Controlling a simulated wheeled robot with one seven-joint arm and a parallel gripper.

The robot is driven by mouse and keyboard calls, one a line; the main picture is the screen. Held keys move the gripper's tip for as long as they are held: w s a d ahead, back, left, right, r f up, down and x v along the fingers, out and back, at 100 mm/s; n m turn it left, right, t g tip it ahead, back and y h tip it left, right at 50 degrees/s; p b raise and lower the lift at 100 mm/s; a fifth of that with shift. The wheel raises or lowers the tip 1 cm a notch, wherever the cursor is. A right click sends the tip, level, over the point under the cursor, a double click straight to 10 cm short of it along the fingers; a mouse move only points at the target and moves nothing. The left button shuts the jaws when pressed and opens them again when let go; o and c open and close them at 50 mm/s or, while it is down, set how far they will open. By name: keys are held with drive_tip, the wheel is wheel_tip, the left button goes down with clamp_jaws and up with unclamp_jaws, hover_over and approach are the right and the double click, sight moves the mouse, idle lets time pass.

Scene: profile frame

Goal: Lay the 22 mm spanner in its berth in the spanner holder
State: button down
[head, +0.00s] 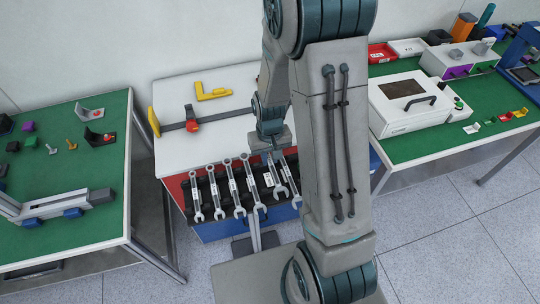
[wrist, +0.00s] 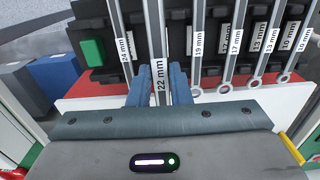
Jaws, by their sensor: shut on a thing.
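The 22 mm spanner (wrist: 158,88) is between the blue fingers of my gripper (wrist: 158,75), which is shut on its labelled shank. In the head view my gripper (head: 269,154) is over the right part of the spanner holder (head: 207,184), partly hidden by my arm. The holder, with black rests, also shows in the wrist view (wrist: 176,40). The held spanner lies lengthwise over the gap between the 24 mm spanner (wrist: 124,45) and the 19 mm spanner (wrist: 197,45). I cannot tell whether it touches the berth; its near end is hidden by my gripper.
Several other labelled spanners lie to the right in the wrist view, including the 17 mm one (wrist: 235,45). A green block (wrist: 92,52) is at the holder's end. A clamp (head: 180,125) and a yellow bracket (head: 212,92) lie on the white tabletop behind the holder.

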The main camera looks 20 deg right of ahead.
drive_tip(key=b, duration=0.4)
hover_over(270, 183)
drive_tip(key=shift+w+f, duration=0.1)
drive_tip(key=shift+f, duration=2.65)
drive_tip(key=shift+f+b, duration=1.5)
drive_tip(key=shift+b, duration=0.4)
drive_tip(key=c, duration=1.3)
unclamp_jaws()
drive_tip(key=shift+o, duration=0.2)
wheel_tip(270, 183, up, 14)
drive_tip(key=shift+f, duration=0.1)
